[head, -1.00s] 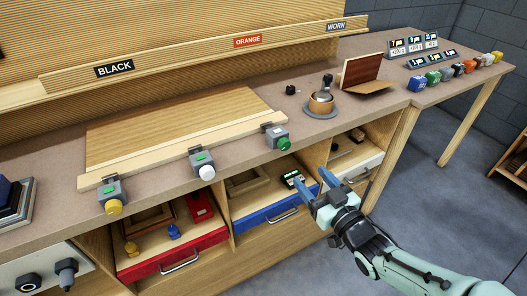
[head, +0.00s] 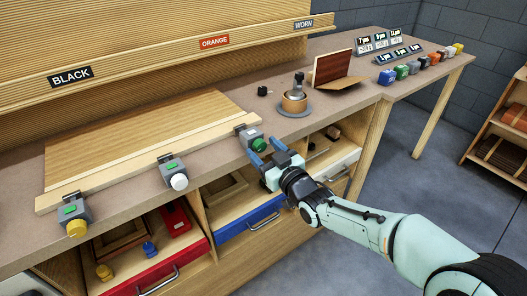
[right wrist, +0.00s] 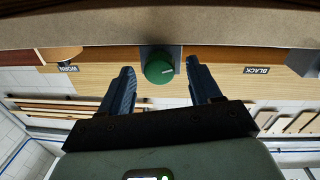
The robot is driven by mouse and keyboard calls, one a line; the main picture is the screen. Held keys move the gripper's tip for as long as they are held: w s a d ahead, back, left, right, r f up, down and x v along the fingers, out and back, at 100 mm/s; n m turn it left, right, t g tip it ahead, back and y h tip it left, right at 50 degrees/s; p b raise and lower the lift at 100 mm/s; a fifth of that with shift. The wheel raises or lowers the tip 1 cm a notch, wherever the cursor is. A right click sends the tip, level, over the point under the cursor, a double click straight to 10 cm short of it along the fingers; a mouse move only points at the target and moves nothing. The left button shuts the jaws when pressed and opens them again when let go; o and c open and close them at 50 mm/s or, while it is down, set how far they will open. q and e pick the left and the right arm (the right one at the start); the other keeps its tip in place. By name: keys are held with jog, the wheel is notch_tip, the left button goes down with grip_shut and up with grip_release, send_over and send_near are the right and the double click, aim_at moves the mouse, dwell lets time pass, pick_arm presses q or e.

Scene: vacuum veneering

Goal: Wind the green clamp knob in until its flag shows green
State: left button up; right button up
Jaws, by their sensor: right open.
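The green clamp knob (head: 259,145) is on the front of the rightmost grey clamp (head: 249,134) at the bench's front edge. In the right wrist view the knob (right wrist: 159,70) is round and dark green with a pale line mark. My right gripper (head: 264,149) is open and empty, its two blue fingers pointing at the knob. In the right wrist view its fingertips (right wrist: 160,82) appear on either side of the knob, with gaps; I cannot tell whether they reach past its face. This clamp's flag is too small to read surely. My left gripper is out of view.
Clamps with a white knob (head: 179,182) and a yellow knob (head: 77,229) stand further left, with green flags. A blue drawer (head: 250,219) and a red drawer (head: 160,268) are open below the bench. A round pot (head: 294,103) stands behind and to the right.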

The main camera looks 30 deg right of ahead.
jog(key=shift+w, duration=0.25)
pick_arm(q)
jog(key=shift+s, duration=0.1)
pick_arm(e)
jog(key=c, duration=1)
jog(key=shift+r+m+p, duration=0.15)
jog(key=shift+m+p, duration=0.35)
jog(key=shift+m, duration=0.4)
jog(key=shift+c, duration=0.2)
jog(key=shift+m, duration=0.3)
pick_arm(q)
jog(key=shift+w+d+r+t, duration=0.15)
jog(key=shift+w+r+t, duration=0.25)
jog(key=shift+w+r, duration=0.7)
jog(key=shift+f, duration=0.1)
pick_arm(e)
jog(key=o, duration=1)
